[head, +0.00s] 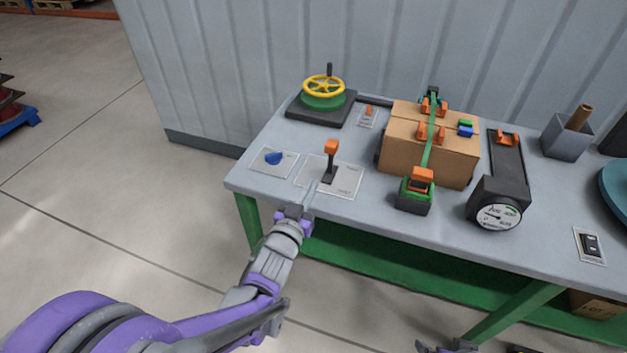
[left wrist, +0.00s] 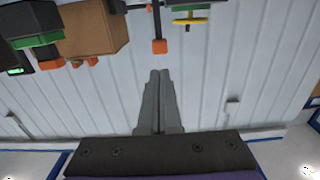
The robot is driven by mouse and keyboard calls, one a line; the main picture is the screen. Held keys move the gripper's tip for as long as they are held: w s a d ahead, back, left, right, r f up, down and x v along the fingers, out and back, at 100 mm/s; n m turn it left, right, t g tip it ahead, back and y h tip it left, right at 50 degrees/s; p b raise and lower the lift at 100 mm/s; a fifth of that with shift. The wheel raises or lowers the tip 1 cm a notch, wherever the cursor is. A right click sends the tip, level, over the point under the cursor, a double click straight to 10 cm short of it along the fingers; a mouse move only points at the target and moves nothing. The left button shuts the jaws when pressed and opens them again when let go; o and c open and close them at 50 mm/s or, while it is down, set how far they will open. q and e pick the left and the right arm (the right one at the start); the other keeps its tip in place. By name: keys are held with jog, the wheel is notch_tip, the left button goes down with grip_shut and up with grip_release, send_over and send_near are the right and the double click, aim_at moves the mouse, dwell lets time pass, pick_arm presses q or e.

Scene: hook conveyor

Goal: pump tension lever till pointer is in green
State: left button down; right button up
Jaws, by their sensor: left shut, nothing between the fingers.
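A black lever with an orange knob (head: 331,147) stands upright on a pale plate (head: 346,190) at the table's left front. It also shows in the left wrist view (left wrist: 159,46), which looks upside down. My left gripper (head: 311,187) is shut and empty just in front of the lever, apart from it; its fingers (left wrist: 159,75) lie together in the left wrist view. A round gauge (head: 498,216) faces front; its dark pointer seems to lie left, away from the green arc at upper right. My right gripper (head: 447,346) is cut off at the bottom edge.
A cardboard box (head: 398,152) has a green strap (head: 430,143) over it and an orange-topped ratchet (head: 420,177) in front. A blue knob (head: 273,158) sits left of the lever. A yellow handwheel (head: 323,86) stands behind. The front edge is mostly clear.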

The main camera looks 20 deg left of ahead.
aim_at(330, 150)
pick_arm(q)
jog(key=w+p, duration=0.1)
jog(key=w, duration=1.1)
jog(key=shift+d+p, duration=0.2)
jog(key=shift+p, duration=0.1)
